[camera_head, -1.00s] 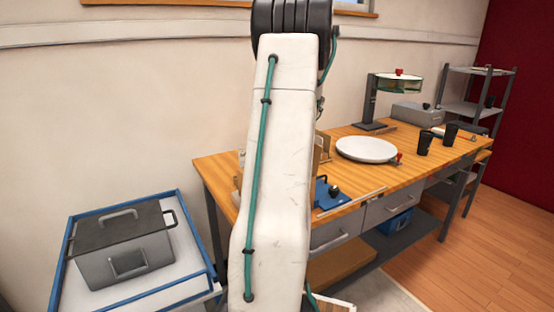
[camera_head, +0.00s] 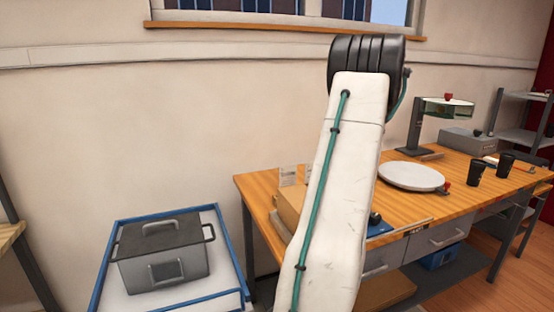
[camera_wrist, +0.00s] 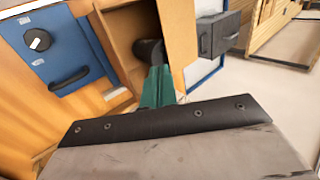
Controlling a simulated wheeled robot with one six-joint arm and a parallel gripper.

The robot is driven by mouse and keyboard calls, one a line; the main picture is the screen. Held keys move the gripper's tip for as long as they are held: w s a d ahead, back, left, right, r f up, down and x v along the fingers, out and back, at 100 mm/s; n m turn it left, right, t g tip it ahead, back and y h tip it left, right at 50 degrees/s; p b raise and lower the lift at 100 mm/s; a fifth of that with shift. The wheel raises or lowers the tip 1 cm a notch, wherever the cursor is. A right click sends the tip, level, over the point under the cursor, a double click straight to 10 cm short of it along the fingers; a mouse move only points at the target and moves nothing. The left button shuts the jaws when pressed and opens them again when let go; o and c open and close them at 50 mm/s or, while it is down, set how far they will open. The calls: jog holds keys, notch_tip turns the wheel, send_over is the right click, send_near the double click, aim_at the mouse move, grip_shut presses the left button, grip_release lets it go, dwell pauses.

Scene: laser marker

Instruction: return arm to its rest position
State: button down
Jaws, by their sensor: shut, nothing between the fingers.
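My white arm with a green cable rises in front of the workbench (camera_head: 290,178) in the head view, with a black joint at its top. My gripper is hidden there. In the wrist view my gripper (camera_wrist: 157,88) shows as narrow green fingers beyond a grey plate with a black edge. The fingers are shut, with nothing seen between them.
A grey lidded box (camera_head: 165,258) stands on a blue-rimmed cart (camera_head: 222,240) at left. The workbench holds a white round plate (camera_head: 411,176), a dark stand (camera_head: 416,125), black cups (camera_head: 476,172) and a blue panel (camera_wrist: 60,45) with a knob. Open wall lies left of my arm.

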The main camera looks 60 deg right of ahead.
jog(key=w+a+r+n+g, duration=0.1)
jog(key=w+a+r+g, duration=0.15)
jog(key=w+a, duration=0.5)
jog(key=w+a+r+n+g, duration=0.1)
jog(key=w+a+r, duration=0.2)
jog(key=w+a, duration=0.45)
jog(key=w+a+r+n+g+h, duration=0.1)
jog(key=w+a, duration=0.1)
jog(key=a, duration=0.6)
jog(key=w+a+n+h, duration=0.1)
jog(key=w+a, duration=0.1)
jog(key=a, duration=0.7)
jog(key=s+a+n+h, duration=0.1)
jog(key=s+a+h, duration=0.1)
jog(key=a, duration=1.2)
jog(key=s+a+f+n+t+h, duration=0.1)
jog(key=s+a+f+n, duration=0.2)
jog(key=s+a+f, duration=0.4)
jog(key=s+a, duration=0.2)
jog(key=a, duration=0.1)
jog(key=shift+a+h, duration=0.25)
jog(key=shift+h, duration=0.05)
jog(key=shift+s+d, duration=0.1)
